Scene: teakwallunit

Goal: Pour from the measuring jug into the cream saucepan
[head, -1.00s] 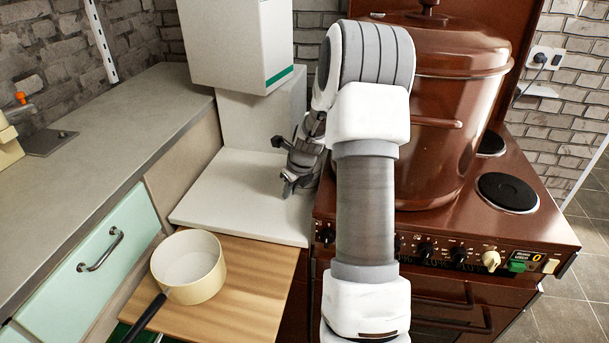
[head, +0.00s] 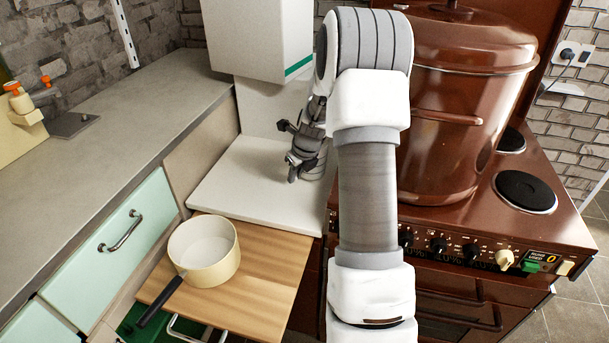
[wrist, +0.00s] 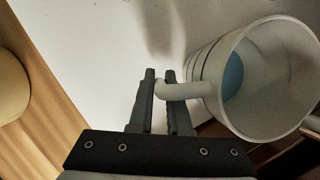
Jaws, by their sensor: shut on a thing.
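The cream saucepan (head: 203,252), with a dark handle pointing to the front left, stands upright on a wooden board. Its rounded side also shows at the left edge of the wrist view (wrist: 12,85). The measuring jug (wrist: 262,80) is whitish, with something blue inside at its bottom. My gripper (wrist: 160,84) is shut on the jug's handle, with the jug to its right in the wrist view. In the head view my gripper (head: 293,168) is above the white worktop, to the right of and behind the saucepan. There the jug is not clearly visible, apparently behind my arm.
A large brown pot (head: 465,110) stands on the brown stove (head: 575,225), close to the right of my arm. A white box-like unit (head: 262,35) hangs above the white worktop (head: 255,195). The wooden board (head: 265,275) is clear right of the saucepan.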

